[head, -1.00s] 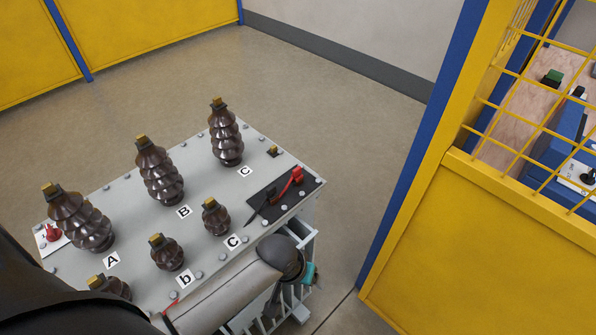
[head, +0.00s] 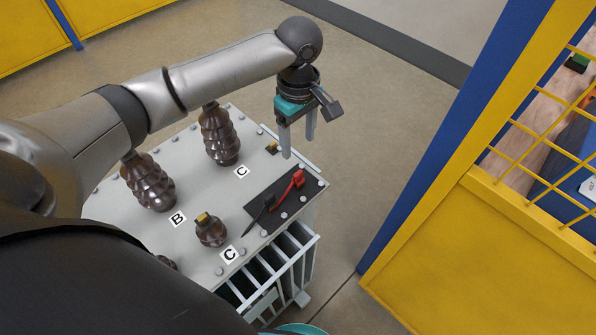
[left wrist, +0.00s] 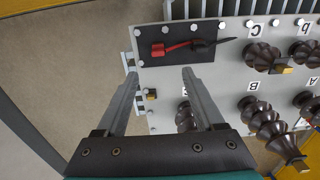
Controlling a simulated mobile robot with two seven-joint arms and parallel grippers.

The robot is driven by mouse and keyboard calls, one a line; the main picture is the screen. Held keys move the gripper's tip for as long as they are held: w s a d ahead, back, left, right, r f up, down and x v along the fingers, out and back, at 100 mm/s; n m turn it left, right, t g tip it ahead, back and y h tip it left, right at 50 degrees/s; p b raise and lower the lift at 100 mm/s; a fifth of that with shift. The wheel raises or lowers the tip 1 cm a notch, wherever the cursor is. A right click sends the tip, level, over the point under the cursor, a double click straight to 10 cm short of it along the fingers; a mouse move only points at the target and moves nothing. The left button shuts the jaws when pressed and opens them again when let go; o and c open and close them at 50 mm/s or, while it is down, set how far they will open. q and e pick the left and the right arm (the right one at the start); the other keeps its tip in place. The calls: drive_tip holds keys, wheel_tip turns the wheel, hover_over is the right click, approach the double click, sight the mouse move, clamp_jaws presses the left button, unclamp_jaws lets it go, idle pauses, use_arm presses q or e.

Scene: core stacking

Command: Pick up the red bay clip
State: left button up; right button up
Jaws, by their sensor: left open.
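The red bay clip (head: 292,184) lies on a dark mat (head: 312,187) at the right corner of the grey transformer top (head: 200,255). A black clip (head: 268,202) lies beside it. My left gripper (head: 298,148) is open and empty, pointing down above the far right edge of the top, beyond the red clip. In the left wrist view, the red clip (left wrist: 172,48) lies on the mat ahead of the open fingers (left wrist: 160,73), with the black clip (left wrist: 203,47) to its right. The fingers do not touch the clip.
Brown ribbed insulators (head: 221,135) stand on the top left of the clips, with another small one (head: 210,230) near the front. Radiator fins (head: 285,262) hang below the front edge. A yellow cage panel (head: 470,270) stands at right. Open floor lies behind the transformer.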

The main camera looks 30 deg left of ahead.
sight(298, 173)
use_arm(q)
wheel_tip(298, 173, down, 9)
drive_tip(key=shift+f+b, duration=0.1)
drive_tip(key=shift+b, duration=1)
drive_tip(key=f, duration=0.1)
drive_tip(key=f+b, duration=0.1)
drive_tip(key=f, duration=0.2)
drive_tip(key=shift+w+a+f+b, duration=0.2)
drive_tip(key=shift+w+f+b, duration=0.1)
drive_tip(key=shift+f+b, duration=0.05)
drive_tip(key=shift+f, duration=0.45)
clamp_jaws()
